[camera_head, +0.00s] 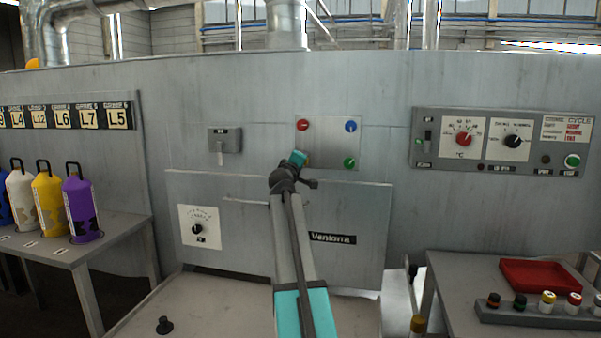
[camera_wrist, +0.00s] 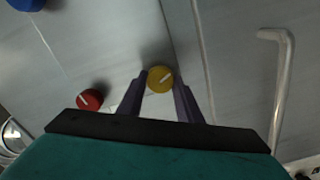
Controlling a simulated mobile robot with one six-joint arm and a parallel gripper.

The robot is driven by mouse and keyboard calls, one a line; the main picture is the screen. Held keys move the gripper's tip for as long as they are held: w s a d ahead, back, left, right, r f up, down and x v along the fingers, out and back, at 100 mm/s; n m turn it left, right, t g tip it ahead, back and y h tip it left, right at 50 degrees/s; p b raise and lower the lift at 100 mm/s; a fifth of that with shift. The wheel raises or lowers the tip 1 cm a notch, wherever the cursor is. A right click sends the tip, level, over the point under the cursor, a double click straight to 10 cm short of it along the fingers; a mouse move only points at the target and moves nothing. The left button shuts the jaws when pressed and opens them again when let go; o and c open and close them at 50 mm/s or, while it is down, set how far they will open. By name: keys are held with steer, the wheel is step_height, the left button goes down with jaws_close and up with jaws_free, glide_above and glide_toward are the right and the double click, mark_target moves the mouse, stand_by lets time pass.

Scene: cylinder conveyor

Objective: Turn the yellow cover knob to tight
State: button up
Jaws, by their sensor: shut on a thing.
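The yellow cover knob (camera_wrist: 160,78) shows between my two fingertips in the wrist view, with a pale line slanting up to the right across its face. My gripper (camera_wrist: 158,86) is shut on it, one finger on each side. In the head view my gripper (camera_head: 298,159) is at the lower left of the square knob panel (camera_head: 327,140) and hides the yellow knob. I cannot read any tight mark near the knob.
The red knob (camera_head: 302,125), blue knob (camera_head: 351,126) and green knob (camera_head: 349,162) share the panel. A grey bar handle (camera_wrist: 282,95) is right of my gripper in the wrist view. Bottles (camera_head: 82,207) stand left; a red tray (camera_head: 541,274) lies right.

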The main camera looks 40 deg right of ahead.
steer(key=shift+s+m+b, duration=0.1)
steer(key=shift+m+b, duration=1.8)
steer(key=shift+m, duration=0.2)
steer(key=o, duration=1)
steer(key=shift+o, duration=0.2)
steer(key=shift+a, duration=0.1)
steer(key=p+v, duration=0.1)
steer(key=v, duration=1.2)
steer(key=shift+a, duration=0.25)
steer(key=shift+s, duration=0.15)
